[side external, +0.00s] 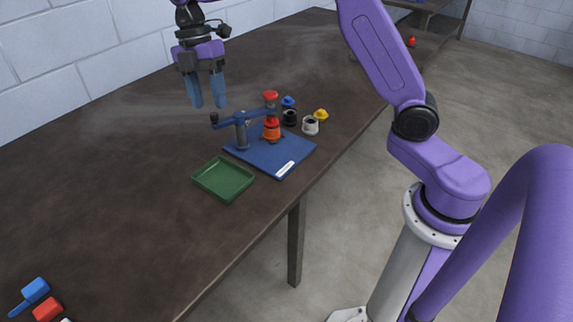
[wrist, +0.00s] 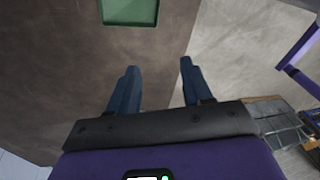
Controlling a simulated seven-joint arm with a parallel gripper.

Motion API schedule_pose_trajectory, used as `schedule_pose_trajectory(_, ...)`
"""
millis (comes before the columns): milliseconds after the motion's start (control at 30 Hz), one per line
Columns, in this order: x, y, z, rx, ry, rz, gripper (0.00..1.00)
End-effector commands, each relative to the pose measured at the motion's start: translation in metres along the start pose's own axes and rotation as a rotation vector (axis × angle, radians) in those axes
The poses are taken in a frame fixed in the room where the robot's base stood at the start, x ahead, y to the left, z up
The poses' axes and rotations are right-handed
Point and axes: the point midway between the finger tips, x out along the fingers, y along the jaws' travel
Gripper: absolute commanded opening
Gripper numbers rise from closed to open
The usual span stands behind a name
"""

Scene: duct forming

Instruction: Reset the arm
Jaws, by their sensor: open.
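My gripper (side external: 208,92) is at the upper left of the side view, pointing down, with blue fingers apart and nothing between them. It hangs in the air above the table, to the upper left of a blue base plate (side external: 262,155) that carries a small lever fixture (side external: 241,131). In the wrist view my gripper (wrist: 156,80) shows both fingers spread, with bare table and floor beyond them.
A green tray (side external: 222,180) lies in front of the fixture and shows in the wrist view (wrist: 128,11). An orange-red part (side external: 271,129) stands at the fixture. Small black, white, blue and yellow pieces (side external: 310,125) sit behind it. Blue and red items (side external: 46,308) lie lower left.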

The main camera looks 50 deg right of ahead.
Motion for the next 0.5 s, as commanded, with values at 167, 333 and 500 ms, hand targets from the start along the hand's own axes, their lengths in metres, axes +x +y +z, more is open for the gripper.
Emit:
schedule_pose_trajectory(167,0.010,-0.062,-0.034,0.167,-0.055,0.030,0.49)
schedule_pose_trajectory(333,0.027,-0.126,-0.052,0.326,-0.090,0.077,0.49)
schedule_pose_trajectory(500,0.048,-0.192,-0.054,0.475,-0.104,0.133,0.49)
